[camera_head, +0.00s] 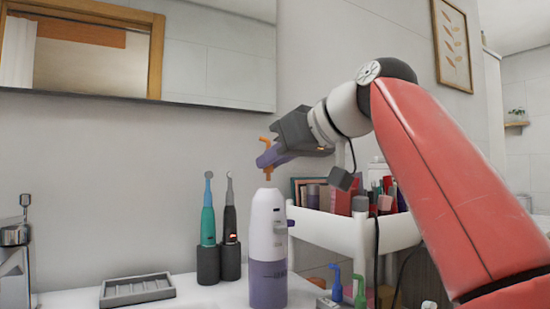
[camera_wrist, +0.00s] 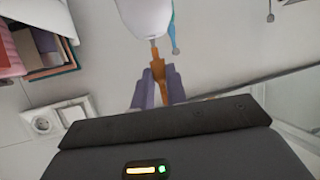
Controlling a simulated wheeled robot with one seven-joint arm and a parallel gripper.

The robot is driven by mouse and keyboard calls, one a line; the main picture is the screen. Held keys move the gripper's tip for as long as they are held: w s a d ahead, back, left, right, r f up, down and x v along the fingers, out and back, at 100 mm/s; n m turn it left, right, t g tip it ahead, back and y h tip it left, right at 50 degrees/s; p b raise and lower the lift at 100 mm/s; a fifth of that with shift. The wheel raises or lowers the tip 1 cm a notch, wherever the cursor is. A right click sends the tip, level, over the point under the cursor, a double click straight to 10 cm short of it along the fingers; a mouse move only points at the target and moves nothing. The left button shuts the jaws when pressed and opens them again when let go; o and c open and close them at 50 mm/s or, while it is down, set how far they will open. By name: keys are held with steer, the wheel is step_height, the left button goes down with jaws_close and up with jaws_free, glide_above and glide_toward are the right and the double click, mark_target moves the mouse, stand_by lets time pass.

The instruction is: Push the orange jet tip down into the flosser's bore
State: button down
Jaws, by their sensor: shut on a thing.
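The flosser (camera_head: 267,235) stands upright on the counter, white above and purple below. Its white top also shows at the upper edge of the wrist view (camera_wrist: 145,15). My gripper (camera_head: 267,158) is shut on the orange jet tip (camera_head: 268,173), with its bent end above the purple fingers and its stem pointing down. In the wrist view the tip (camera_wrist: 157,66) stands out from between the fingers (camera_wrist: 159,88). Its thin lower end is right at the flosser's top. The bore is hidden, so I cannot tell whether the end is inside it.
Two electric toothbrushes (camera_head: 208,222) (camera_head: 230,215) stand in dark holders left of the flosser. A grey soap dish (camera_head: 137,290) lies further left. A white cart (camera_head: 345,232) with cosmetics is behind on the right. Blue and green tips (camera_head: 336,285) (camera_head: 360,290) stand at lower right.

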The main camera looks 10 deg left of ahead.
steer(key=shift+f+b, duration=1.15)
steer(key=shift+f, duration=0.15)
stand_by(0.4)
steer(key=c, duration=1.3)
jaws_free()
steer(key=shift+r, duration=0.1)
steer(key=v, duration=0.7)
steer(key=shift+s+d+r+p, duration=0.15)
steer(key=shift+s+d+p, duration=0.05)
steer(key=shift+d+p, duration=0.15)
